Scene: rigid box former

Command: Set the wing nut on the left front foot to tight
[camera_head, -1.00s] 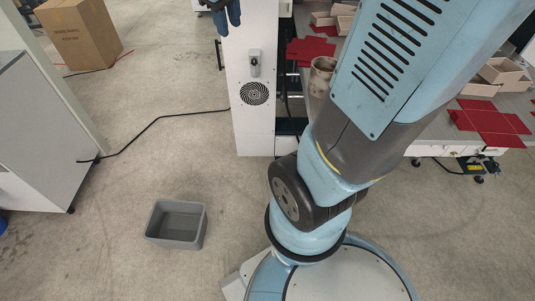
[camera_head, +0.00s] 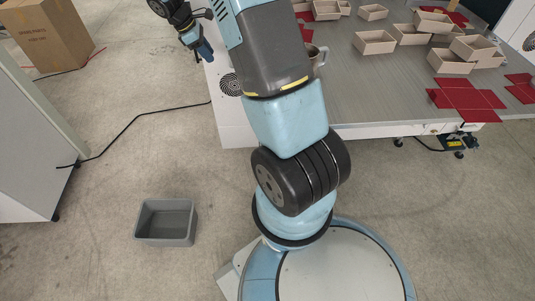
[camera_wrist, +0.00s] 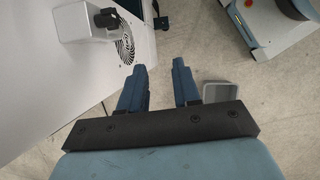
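My gripper (camera_head: 204,50) is at the top left of the head view, beside the upper left edge of the white machine cabinet (camera_head: 232,125). In the wrist view its two blue fingers (camera_wrist: 160,82) stand apart with nothing between them. Dark feet or casters (camera_head: 398,142) show under the front edge of the grey table (camera_head: 350,105), far to the right of my gripper. I cannot make out a wing nut in either view. The cabinet's lower left part shows, but its base is partly hidden by my arm.
A grey box with a black knob (camera_wrist: 88,22) and a fan grille (camera_wrist: 125,45) are on the cabinet. A grey bin (camera_head: 167,222) and a black cable (camera_head: 130,122) lie on the floor. Open cartons (camera_head: 374,42) and red blanks (camera_head: 467,100) are on the table.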

